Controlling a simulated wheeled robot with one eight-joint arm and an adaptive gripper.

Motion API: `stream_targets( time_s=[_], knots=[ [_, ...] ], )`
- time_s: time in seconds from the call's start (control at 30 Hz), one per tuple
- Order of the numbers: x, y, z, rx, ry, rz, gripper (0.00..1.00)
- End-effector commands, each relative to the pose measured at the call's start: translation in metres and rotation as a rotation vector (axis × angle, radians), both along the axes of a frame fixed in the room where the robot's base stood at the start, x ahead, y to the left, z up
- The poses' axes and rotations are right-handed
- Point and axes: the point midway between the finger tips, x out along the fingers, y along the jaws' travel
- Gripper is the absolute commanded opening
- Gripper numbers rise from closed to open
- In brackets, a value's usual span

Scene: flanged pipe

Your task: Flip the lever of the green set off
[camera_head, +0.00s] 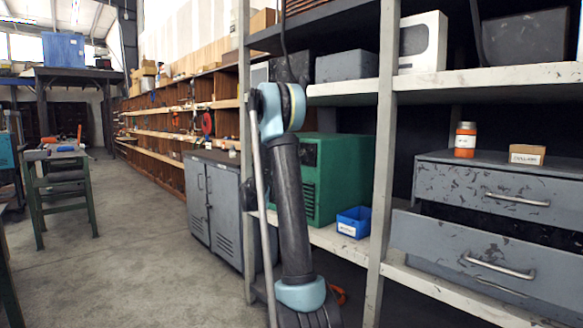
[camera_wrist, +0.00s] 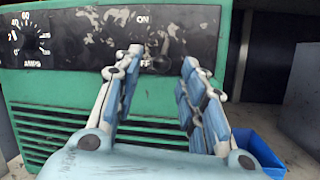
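The green set (camera_head: 321,172) stands on the middle shelf, partly hidden behind my arm in the head view. In the wrist view, the green set (camera_wrist: 60,95) shows a scuffed black panel (camera_wrist: 90,45) with an AMPS dial (camera_wrist: 30,38) at left and an ON label above a partly covered OFF label. My gripper (camera_wrist: 162,60) is open, its two fingers apart in front of the panel near the OFF label. A small dark shape shows between the fingertips; I cannot tell clearly whether it is the lever or how it stands. Nothing is held.
A blue bin (camera_head: 353,222) sits right of the green set. A shelf post (camera_head: 386,150) rises to its right. Grey drawers (camera_head: 490,235) carry an orange-filled jar (camera_head: 465,139) and a small box (camera_head: 527,154). A grey cabinet (camera_head: 213,205) stands left; the floor there is clear.

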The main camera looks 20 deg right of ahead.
Motion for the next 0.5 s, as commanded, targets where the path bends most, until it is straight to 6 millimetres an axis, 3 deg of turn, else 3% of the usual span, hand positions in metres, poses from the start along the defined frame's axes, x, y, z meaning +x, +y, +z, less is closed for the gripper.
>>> stream_targets(
  time_s=[0.2,0.5],
  knots=[
    [-0.022,0.035,-0.014,0.000,0.000,0.003,0.38],
    [-0.039,0.060,-0.024,0.001,-0.001,0.000,0.38]
  ],
)
